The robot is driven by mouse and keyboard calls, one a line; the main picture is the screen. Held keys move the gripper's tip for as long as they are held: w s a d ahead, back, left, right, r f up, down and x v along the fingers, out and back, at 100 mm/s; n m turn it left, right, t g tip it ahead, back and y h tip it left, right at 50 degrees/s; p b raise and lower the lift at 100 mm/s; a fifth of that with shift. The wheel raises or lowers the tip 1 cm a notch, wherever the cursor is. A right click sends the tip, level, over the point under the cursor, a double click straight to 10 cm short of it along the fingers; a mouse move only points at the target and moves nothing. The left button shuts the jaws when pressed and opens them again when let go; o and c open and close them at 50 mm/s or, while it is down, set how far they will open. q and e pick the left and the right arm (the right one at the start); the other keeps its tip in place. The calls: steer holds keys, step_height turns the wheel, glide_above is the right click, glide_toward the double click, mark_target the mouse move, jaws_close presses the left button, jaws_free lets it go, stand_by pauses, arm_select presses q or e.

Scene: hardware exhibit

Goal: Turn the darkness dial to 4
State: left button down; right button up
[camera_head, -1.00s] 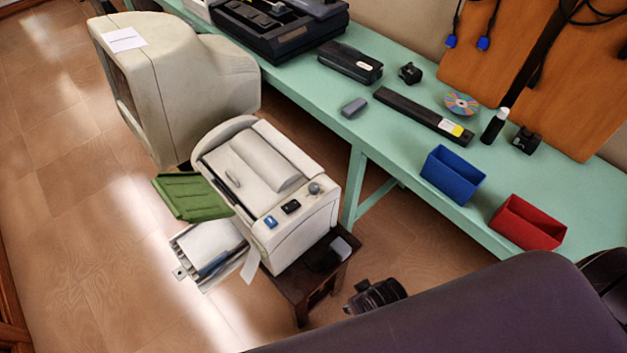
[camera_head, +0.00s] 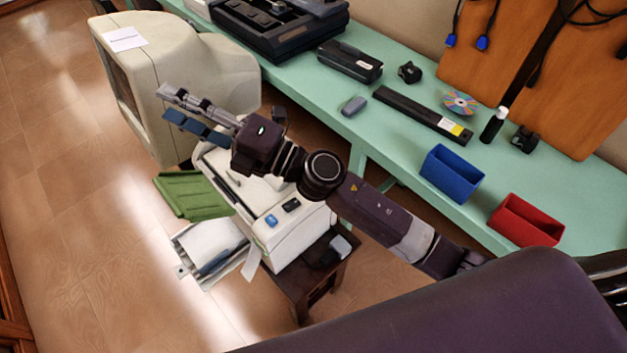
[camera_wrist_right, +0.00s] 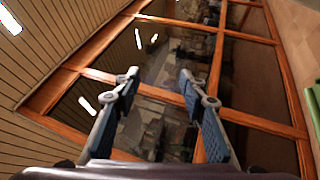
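The white printer-like machine (camera_head: 290,243) stands on a small dark wooden stand left of the green bench. Its front corner has a blue button (camera_head: 271,221) and a black button (camera_head: 292,204). The grey round dial beside them is hidden behind my right arm, so its setting cannot be read. My right gripper (camera_head: 168,103) reaches across above the machine, past its far left side, fingers pointing left. In the right wrist view its fingers (camera_wrist_right: 158,78) are spread apart with nothing between them. My left gripper is not in view.
A big beige monitor (camera_head: 185,85) stands close behind my right gripper. A green tray (camera_head: 190,195) and a paper tray (camera_head: 210,245) stick out from the machine. The green bench (camera_head: 395,150) holds a blue bin (camera_head: 452,178) and a red bin (camera_head: 525,222). Wood-framed panes (camera_wrist_right: 215,65) fill the wrist view.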

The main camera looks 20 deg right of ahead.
steer(key=s+a+f+n+g+h, duration=0.1)
steer(key=s+a+f+n+g, duration=0.15)
steer(key=f+n+g, duration=0.3)
steer(key=s+a+f+n+g+h, duration=0.1)
steer(key=s+a+f+n+g, duration=0.15)
steer(key=f+n+g, duration=0.3)
steer(key=w+d+f+n+g+h, duration=0.1)
steer(key=d+f+n+h, duration=0.35)
steer(key=f, duration=0.45)
steer(key=w+d+f+h, duration=0.2)
steer(key=d+h, duration=0.1)
steer(key=d, duration=0.5)
steer(key=w+d+f+h, duration=0.1)
steer(key=d+h, duration=0.3)
steer(key=d, duration=0.4)
steer(key=w+d+f+h, duration=0.2)
steer(key=d+h, duration=0.1)
steer(key=d, duration=0.5)
steer(key=shift+w+d+f+g+h, duration=0.2)
steer(key=shift+w+f+g+h, duration=0.1)
steer(key=shift+w+g+h, duration=0.1)
steer(key=shift+d+f, duration=0.1)
steer(key=shift+f, duration=0.2)
steer(key=f+p, duration=0.2)
steer(key=f, duration=0.5)
steer(key=shift+a, duration=0.2)
steer(key=shift+c, duration=0.6)
